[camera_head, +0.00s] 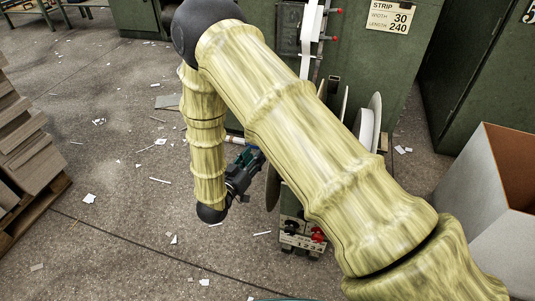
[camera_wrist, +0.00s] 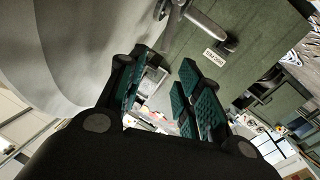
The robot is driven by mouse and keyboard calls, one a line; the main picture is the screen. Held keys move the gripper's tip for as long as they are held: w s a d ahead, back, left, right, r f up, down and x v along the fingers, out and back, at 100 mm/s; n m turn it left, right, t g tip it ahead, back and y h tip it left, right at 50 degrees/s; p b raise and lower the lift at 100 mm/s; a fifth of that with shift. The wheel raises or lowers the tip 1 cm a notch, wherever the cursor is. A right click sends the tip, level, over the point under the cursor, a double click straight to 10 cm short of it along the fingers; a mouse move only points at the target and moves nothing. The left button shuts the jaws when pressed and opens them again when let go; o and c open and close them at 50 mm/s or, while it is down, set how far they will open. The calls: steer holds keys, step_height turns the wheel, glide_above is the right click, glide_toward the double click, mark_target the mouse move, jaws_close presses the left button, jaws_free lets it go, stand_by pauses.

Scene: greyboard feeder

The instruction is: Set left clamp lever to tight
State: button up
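My gripper (camera_head: 247,160) hangs low beside the green machine in the head view, its teal-padded fingers pointing up and right. In the wrist view my gripper (camera_wrist: 160,80) has its two fingers spread, with nothing held between them. A grey metal lever (camera_wrist: 208,26) on a pivot sticks out from the green panel at the top of the wrist view, beyond the fingertips and apart from them. A small white label (camera_wrist: 214,56) sits just below it; I cannot read it surely. I cannot tell whether this is the left clamp lever or how it is set. My arm hides much of the machine.
The green machine (camera_head: 375,65) carries a white reel (camera_head: 370,125) and a low box with a red knob (camera_head: 318,235). A large pale curved surface (camera_wrist: 60,50) fills the wrist view's left. An open carton (camera_head: 480,200) stands right; stacked boards (camera_head: 25,150) stand left. Scraps litter the floor.

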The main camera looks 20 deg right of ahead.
steer(key=shift+f+b+x, duration=0.35)
steer(key=shift+b+x, duration=0.6)
steer(key=shift+x, duration=0.85)
steer(key=shift+f+b+x, duration=0.4)
steer(key=shift+b+x, duration=0.6)
steer(key=shift+x, duration=0.8)
steer(key=shift+f+b+x, duration=0.35)
steer(key=shift+b+x, duration=0.6)
steer(key=shift+x, duration=0.85)
steer(key=shift+c, duration=0.2)
jaws_close()
